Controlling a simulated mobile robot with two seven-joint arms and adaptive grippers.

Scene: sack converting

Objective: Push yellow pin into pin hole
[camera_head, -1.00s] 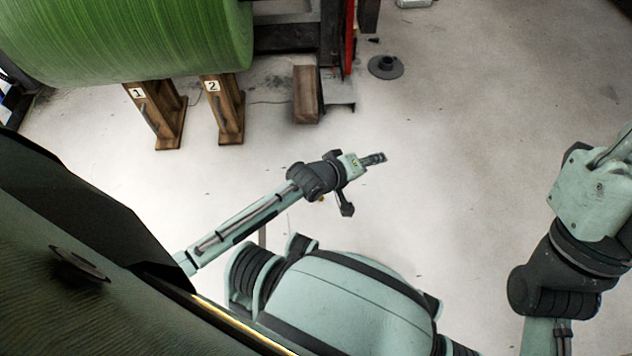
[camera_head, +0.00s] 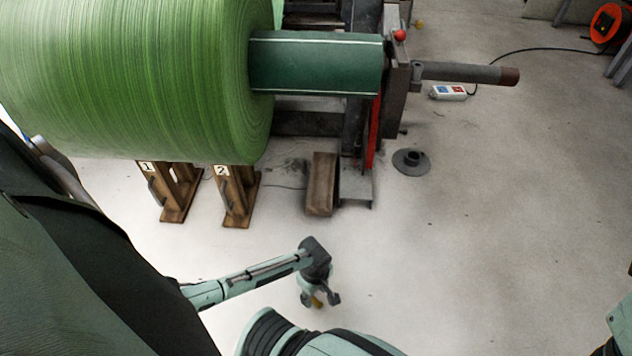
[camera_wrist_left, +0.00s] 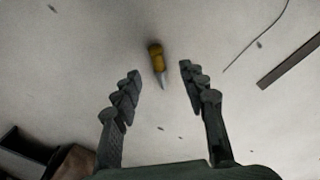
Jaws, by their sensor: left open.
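I cannot tell the pin's height above the floor. I cannot make out a pin hole. My right gripper is out of view; only part of that arm shows at the right edge.
A large green roll (camera_head: 130,80) on a dark green core (camera_head: 315,65) fills the upper left. The machine frame has a red knob (camera_head: 400,35) and a grey shaft (camera_head: 465,73). Wooden stands (camera_head: 237,200) and a grey disc (camera_head: 411,162) are on the floor. The right floor is open.

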